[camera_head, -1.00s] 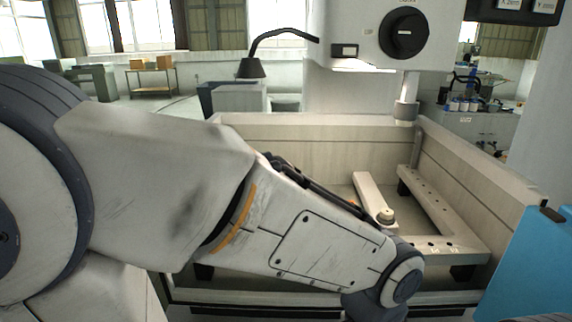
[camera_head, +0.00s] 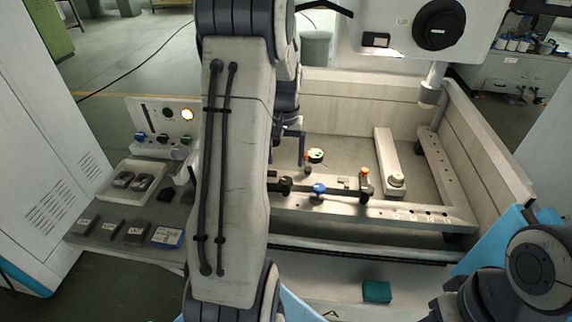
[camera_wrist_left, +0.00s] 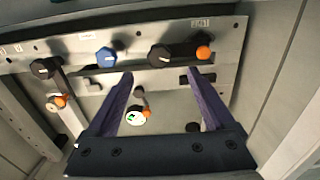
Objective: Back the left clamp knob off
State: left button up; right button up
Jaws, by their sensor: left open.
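Several knobs sit along the front rail (camera_head: 400,213) of the machine's tank. The leftmost is a black knob (camera_head: 285,183), which fits the left clamp knob; it also shows in the left wrist view (camera_wrist_left: 159,55), beside an orange ball (camera_wrist_left: 203,52). A blue knob (camera_head: 319,188) and another black knob (camera_head: 366,192) stand to its right. My left gripper (camera_head: 288,158) is open just behind the leftmost knob. In the left wrist view its two purple fingers (camera_wrist_left: 160,80) point toward that knob, apart and empty. My right gripper is out of view.
A round white-and-green piece (camera_head: 316,155) lies in the tank near my fingers. A teal block (camera_head: 376,292) lies in front. A side bench with a shallow tray (camera_head: 112,194) is at the left.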

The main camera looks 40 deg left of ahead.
aim_at(286, 180)
pick_arm(q)
notch_tip(286, 180, down, 8)
jog(key=shift+f+p, duration=0.1)
jog(key=shift+p, duration=0.8)
grip_shut()
jog(key=n, duration=0.3)
jog(key=c, duration=0.5)
grip_release()
jog(key=shift+n, duration=0.4)
jog(key=o, duration=0.5)
